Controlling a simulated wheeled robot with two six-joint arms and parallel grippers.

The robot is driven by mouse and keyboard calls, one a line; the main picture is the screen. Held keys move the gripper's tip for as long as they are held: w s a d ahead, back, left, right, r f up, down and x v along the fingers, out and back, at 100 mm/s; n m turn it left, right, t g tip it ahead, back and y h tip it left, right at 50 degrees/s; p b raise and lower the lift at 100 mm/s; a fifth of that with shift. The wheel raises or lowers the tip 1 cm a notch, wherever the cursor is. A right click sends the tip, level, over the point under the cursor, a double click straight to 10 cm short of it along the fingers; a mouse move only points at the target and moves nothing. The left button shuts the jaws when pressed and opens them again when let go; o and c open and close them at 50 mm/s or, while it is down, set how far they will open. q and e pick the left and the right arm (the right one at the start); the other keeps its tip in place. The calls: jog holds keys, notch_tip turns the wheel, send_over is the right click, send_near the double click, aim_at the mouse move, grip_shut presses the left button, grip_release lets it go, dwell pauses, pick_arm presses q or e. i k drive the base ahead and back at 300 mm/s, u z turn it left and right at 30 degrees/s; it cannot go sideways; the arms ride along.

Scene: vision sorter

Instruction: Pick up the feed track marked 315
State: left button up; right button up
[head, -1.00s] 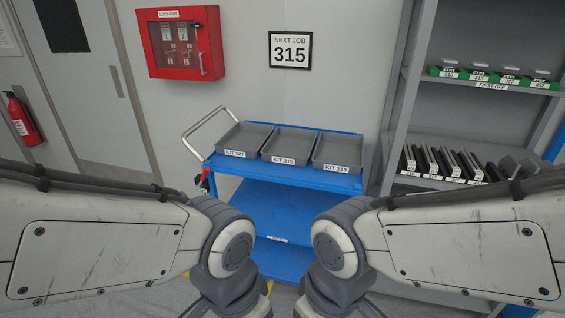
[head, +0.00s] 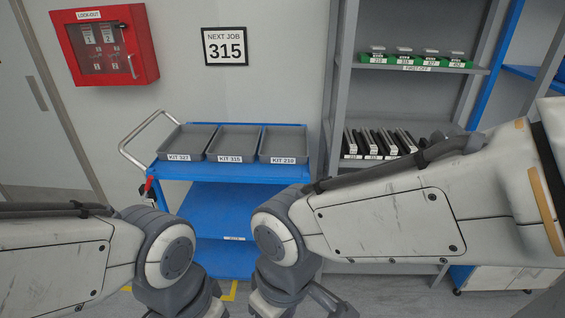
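Several dark, upright feed tracks (head: 382,142) stand side by side on the lower shelf of the grey rack, right of the cart. White labels sit at their front ends, but they are too small here to read surely, so I cannot tell which is marked 315. My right arm passes in front of the right end of that row and hides part of it. Both my arms cross the lower part of the view, and their grippers are out of view. A wall sign (head: 225,46) reads NEXT JOB 315.
A blue cart (head: 228,172) carries three grey trays, labelled about KIT 327, KIT 315 (head: 236,139) and KIT 210. Green first-off holders (head: 416,62) sit on the rack's upper shelf. A red lockout box (head: 104,45) hangs at left. Blue shelving stands at far right.

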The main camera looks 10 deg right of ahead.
aim_at(371, 146)
jog(key=z, duration=0.7)
jog(key=i, duration=1.9)
jog(key=u, duration=0.1)
